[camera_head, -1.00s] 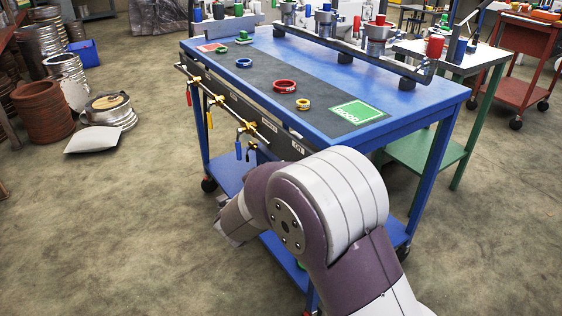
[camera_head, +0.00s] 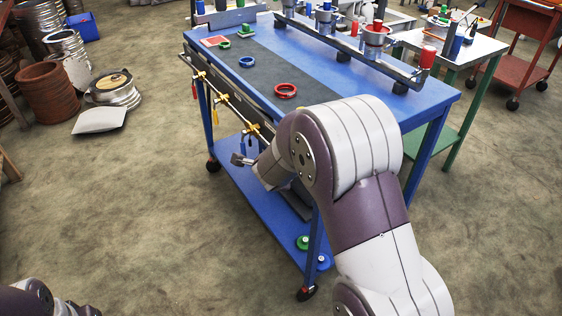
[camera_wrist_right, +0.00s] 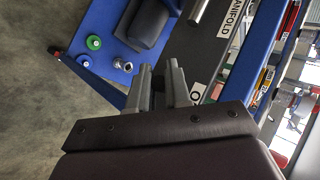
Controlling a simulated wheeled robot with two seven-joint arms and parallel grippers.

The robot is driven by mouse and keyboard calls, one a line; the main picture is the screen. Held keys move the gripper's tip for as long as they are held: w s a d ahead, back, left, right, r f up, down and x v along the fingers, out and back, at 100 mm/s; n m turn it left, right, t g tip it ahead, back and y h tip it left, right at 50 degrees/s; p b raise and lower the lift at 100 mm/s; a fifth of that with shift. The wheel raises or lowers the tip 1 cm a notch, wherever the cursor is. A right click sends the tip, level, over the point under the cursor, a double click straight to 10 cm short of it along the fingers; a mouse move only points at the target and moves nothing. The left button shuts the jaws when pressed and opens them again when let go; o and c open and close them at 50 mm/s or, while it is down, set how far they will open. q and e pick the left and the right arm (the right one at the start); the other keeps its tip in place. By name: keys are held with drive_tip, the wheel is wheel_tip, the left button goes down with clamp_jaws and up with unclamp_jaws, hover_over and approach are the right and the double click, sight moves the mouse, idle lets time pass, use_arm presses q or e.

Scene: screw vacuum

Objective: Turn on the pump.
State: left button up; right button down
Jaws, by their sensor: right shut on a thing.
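My right gripper (camera_head: 240,160) is beside the near long side of the blue cart, below its top; my arm covers part of that side. In the right wrist view its two grey fingers (camera_wrist_right: 161,85) point at the cart's dark side panel, with a narrow gap between them. What they hold is not clear. A dark grey boxy unit (camera_wrist_right: 150,25), possibly the pump, sits on the blue lower shelf; it shows partly behind my arm in the head view (camera_head: 297,200). My left gripper is out of view.
The blue cart (camera_head: 330,45) carries coloured rings and a rail of fittings. Yellow valves (camera_head: 221,97) with hanging handles line its side. A green disc (camera_head: 303,242) and a blue disc lie on the lower shelf.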

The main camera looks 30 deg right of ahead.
drive_tip(key=shift+d, duration=0.1)
idle(0.4)
drive_tip(key=c, duration=1.5)
unclamp_jaws()
drive_tip(key=shift+o, duration=0.5)
drive_tip(key=shift+d, duration=0.1)
drive_tip(key=p+v, duration=0.6)
drive_tip(key=v, duration=0.6)
drive_tip(key=shift+s+r, duration=0.3)
